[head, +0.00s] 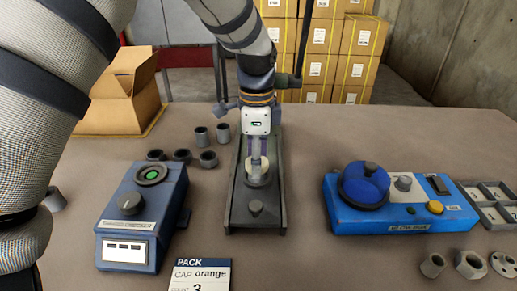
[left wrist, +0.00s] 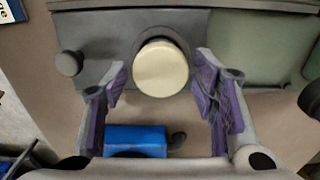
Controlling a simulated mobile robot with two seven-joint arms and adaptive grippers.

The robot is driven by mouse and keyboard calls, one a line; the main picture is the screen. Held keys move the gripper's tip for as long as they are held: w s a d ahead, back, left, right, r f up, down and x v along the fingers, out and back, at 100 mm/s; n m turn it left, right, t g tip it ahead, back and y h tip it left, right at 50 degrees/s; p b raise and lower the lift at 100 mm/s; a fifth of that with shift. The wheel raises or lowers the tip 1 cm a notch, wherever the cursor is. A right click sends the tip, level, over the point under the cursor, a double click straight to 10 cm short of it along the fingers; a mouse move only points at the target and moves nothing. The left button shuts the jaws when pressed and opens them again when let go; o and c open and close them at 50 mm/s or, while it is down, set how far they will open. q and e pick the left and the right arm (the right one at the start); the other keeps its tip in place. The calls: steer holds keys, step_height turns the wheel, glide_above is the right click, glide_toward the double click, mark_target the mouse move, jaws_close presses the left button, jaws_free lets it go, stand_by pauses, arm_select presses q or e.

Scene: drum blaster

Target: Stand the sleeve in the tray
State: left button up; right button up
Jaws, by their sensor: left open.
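Several grey hollow cylinders that could be the sleeve stand on the table left of centre. Two taller ones (head: 202,136) (head: 223,133) are behind a row of shorter rings (head: 182,156). I cannot tell which is the sleeve. A grey divided tray (head: 474,194) is at the right edge. My left gripper (head: 258,158) points down over a dark grey fixture (head: 244,205) with a round cream piece. In the left wrist view its purple-padded fingers (left wrist: 160,82) are open, on either side of the cream piece (left wrist: 161,68). Contact is not clear. My right gripper is not in view.
A blue checker box (head: 140,215) is on the left, and a blue device with a drum (head: 400,215) on the right. A card (head: 200,275) reads "PACK CAP orange 3". A cardboard box (head: 120,95) is at the back left.

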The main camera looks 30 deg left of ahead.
arm_select(q)
steer(key=shift+r, duration=0.1)
steer(key=c, duration=1)
steer(key=shift+o, duration=0.2)
step_height(320, 180, up, 3)
steer(key=shift+r+p, duration=0.15)
steer(key=shift+p, duration=0.35)
step_height(320, 180, up, 4)
steer(key=shift+r+p, duration=0.15)
steer(key=shift+p, duration=0.3)
step_height(320, 180, up, 8)
steer(key=shift+f, duration=0.25)
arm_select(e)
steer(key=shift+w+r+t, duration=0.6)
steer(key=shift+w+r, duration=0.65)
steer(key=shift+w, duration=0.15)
